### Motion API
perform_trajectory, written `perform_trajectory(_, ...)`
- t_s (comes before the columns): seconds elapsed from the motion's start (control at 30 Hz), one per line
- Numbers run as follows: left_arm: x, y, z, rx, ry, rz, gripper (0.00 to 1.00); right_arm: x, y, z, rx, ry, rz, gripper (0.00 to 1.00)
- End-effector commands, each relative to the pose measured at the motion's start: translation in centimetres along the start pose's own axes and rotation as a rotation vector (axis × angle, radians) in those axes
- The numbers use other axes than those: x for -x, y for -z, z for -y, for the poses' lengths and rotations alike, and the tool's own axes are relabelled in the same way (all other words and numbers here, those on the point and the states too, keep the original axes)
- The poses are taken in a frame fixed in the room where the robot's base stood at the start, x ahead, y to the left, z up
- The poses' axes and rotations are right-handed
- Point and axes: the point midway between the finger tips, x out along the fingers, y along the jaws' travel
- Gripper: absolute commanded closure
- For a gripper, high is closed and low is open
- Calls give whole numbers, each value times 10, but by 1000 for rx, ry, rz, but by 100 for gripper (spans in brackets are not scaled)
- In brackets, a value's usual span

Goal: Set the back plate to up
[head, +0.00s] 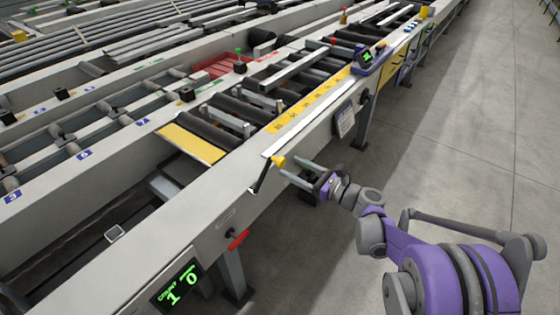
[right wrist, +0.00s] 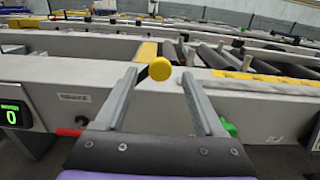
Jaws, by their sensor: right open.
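A black lever with a round yellow knob (head: 278,161) is mounted on the side of the pale runout table (head: 215,215). Its arm slants from low left up to the knob. My right gripper (head: 290,167) is open beside the table, its fingers pointing at the knob. In the right wrist view the yellow knob (right wrist: 160,69) appears between the two open fingertips (right wrist: 159,76), with space on both sides; contact cannot be told. A yellow plate (head: 192,143) lies across the table by the rollers; I cannot tell whether it is the back plate. My left gripper is not in view.
A red handle (head: 239,239) and a green counter display (head: 177,287) are on the table side, nearer the camera. A small console (head: 374,56) stands farther along. A green knob (right wrist: 229,129) shows right of the fingers. Bare floor (head: 460,150) lies right.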

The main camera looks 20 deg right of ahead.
Motion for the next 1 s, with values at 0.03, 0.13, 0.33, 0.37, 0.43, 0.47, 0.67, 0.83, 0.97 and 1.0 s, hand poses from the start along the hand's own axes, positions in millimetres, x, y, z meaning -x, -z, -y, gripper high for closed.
perform_trajectory(0.03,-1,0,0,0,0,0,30,-11,0,0,0,-3,0,29)
perform_trajectory(0.13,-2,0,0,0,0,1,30,-28,0,-1,0,-2,0,29)
perform_trajectory(0.33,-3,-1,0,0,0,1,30,-48,0,0,0,0,0,29)
perform_trajectory(0.37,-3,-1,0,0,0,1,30,-49,0,0,0,0,0,29)
perform_trajectory(0.43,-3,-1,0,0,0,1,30,-52,0,0,1,0,0,29)
perform_trajectory(0.47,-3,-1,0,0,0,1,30,-52,0,0,1,0,-1,29)
perform_trajectory(0.67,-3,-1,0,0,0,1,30,-52,0,0,1,0,-1,29)
perform_trajectory(0.83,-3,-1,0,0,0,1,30,-52,0,0,2,0,-1,56)
perform_trajectory(0.97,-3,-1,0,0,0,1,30,-52,0,0,2,0,-1,80)
perform_trajectory(1.0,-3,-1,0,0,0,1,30,-52,0,0,2,0,-1,87)
